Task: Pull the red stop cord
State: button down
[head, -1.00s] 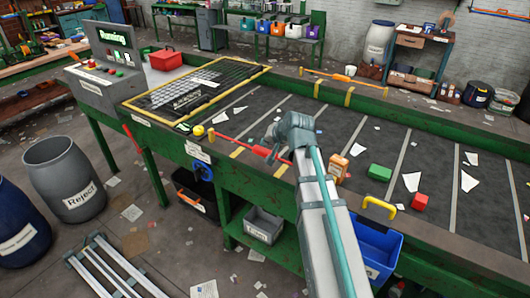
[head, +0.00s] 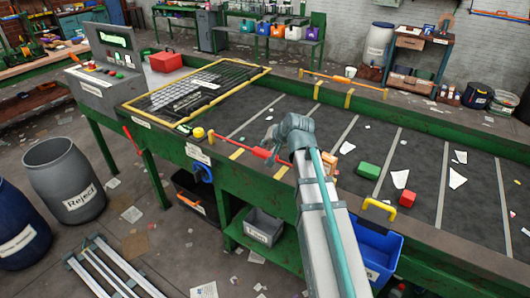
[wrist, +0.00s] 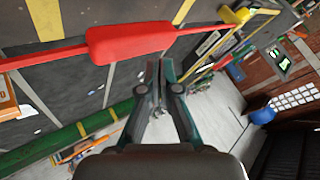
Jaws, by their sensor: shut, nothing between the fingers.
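The red stop cord (head: 228,141) runs along the near edge of the belt, with a thick red handle (head: 262,153) on it. In the wrist view the handle (wrist: 130,42) lies across the upper left, and the thin cord continues from both its ends. My gripper (head: 270,138) is over the near belt edge by the handle, partly hidden by my own arm. In the wrist view my gripper (wrist: 162,64) is shut and empty. Its fingertips are just below the handle's right end in the picture; I cannot tell whether they touch it.
The control panel (head: 100,82) shows a green "Running" display. The belt (head: 300,112) carries an orange box (head: 346,148), a green block (head: 368,171), a red block (head: 407,198) and paper scraps. A yellow knob (head: 198,132) and yellow handle (head: 379,208) stand on the near edge.

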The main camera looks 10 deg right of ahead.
aim_at(266, 153)
jog(key=shift+f, duration=0.45)
jog(key=shift+f+b, duration=1.1)
jog(key=shift+f, duration=0.55)
dwell(1.9)
jog(key=shift+r, duration=0.1)
jog(key=shift+r+p, duration=1.4)
jog(key=shift+r, duration=0.6)
jog(key=shift+r, duration=0.15)
jog(key=shift+r+p, duration=1.6)
jog(key=shift+r, duration=0.75)
